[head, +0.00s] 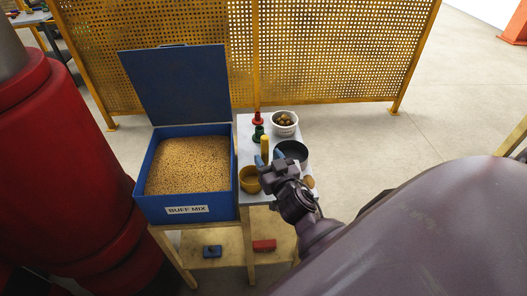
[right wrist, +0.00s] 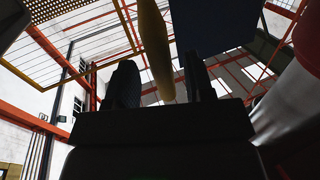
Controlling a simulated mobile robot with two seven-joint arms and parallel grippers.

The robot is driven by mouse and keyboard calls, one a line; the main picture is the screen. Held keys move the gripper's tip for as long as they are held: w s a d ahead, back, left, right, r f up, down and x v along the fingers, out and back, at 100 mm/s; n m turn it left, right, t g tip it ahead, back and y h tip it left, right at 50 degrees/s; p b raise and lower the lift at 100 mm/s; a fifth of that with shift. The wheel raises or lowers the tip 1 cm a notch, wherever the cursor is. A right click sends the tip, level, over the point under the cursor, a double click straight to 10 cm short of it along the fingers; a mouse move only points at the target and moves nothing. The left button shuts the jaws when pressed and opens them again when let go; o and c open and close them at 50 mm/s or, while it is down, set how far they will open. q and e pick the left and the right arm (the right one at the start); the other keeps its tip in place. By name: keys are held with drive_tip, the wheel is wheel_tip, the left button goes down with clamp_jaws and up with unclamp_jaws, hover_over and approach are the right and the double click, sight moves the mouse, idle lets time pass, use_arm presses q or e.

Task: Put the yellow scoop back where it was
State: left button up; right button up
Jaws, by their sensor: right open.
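A yellow upright handle (head: 264,146) stands on the narrow white table in the head view. A wide ochre-yellow scoop bowl (head: 250,180) sits in front of it, at the table's near left. I cannot tell whether the two are joined. My right gripper (head: 269,159) is open, its blue fingertips close to the handle and above and right of the bowl. In the right wrist view a yellow rod (right wrist: 155,45) shows between and beyond the two dark fingers (right wrist: 160,85); contact is not clear. My left gripper is not in view.
An open blue bin (head: 187,165) of tan grains, labelled BUFF MIX, adjoins the table on the left. A dark bowl (head: 291,151), a white bowl (head: 284,124), and red (head: 258,118) and green (head: 258,133) pieces stand nearby. A yellow mesh fence (head: 330,55) is behind.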

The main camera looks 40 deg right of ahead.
drive_tip(key=v, duration=0.8)
drive_tip(key=s+a+f+n+g+y, duration=0.1)
drive_tip(key=s+a+f+g+y, duration=0.1)
drive_tip(key=f, duration=0.5)
drive_tip(key=s+a+f+n+g+y, duration=0.1)
drive_tip(key=s+a+f+n+g, duration=0.1)
drive_tip(key=s+f+g, duration=0.2)
wheel_tip(320, 180, down, 3)
drive_tip(key=shift+s+f+n+y, duration=0.1)
drive_tip(key=shift+s+n+y, duration=0.25)
drive_tip(key=shift+s, duration=0.75)
drive_tip(key=shift+c, duration=0.5)
drive_tip(key=shift+b, duration=0.3)
